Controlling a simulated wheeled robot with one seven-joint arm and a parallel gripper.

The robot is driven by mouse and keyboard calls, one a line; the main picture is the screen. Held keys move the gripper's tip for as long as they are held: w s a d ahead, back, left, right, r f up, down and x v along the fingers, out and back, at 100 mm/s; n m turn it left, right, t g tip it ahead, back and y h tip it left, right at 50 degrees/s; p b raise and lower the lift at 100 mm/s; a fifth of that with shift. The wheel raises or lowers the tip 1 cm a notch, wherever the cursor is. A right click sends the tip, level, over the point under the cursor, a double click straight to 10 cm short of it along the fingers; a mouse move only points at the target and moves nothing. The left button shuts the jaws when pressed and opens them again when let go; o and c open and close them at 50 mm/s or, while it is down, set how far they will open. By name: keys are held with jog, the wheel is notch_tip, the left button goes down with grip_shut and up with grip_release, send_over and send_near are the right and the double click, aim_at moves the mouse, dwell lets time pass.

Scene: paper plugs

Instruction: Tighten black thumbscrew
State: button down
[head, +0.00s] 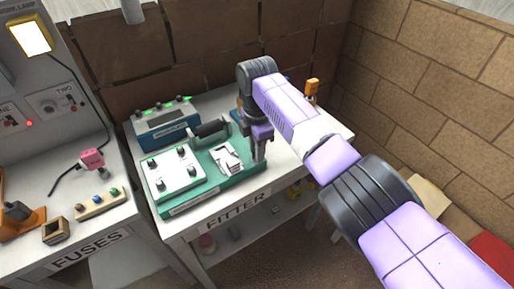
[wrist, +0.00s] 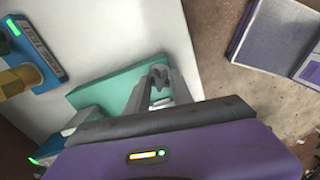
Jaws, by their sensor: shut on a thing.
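My gripper (head: 258,160) points down at the right end of a green base (head: 215,192) on the white bench. Its fingers are close together and shut on a small dark thing (wrist: 158,73), seen between the fingertips in the wrist view. The thing is mostly hidden, so I cannot tell for sure that it is the black thumbscrew. A white panel (head: 171,178) with several black knobs at its corners stands on the left of the base, apart from my gripper. A white and grey fitting (head: 229,159) sits just left of the fingers.
A blue box (head: 166,124) with green lights stands behind the base, near a dark cylinder (head: 210,129). An orange-topped item (head: 312,87) is at the back right. The left bench holds a pink item (head: 92,158) and a button strip (head: 100,202).

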jog(key=m+p, duration=0.1)
jog(key=m, duration=0.3)
jog(key=shift+r, duration=0.15)
jog(key=m+p, duration=0.1)
jog(key=m, duration=0.3)
jog(key=m+p, duration=0.1)
jog(key=m, duration=0.5)
jog(key=shift+m, duration=0.4)
jog(key=c, duration=1.2)
grip_release()
jog(key=shift+o, duration=0.2)
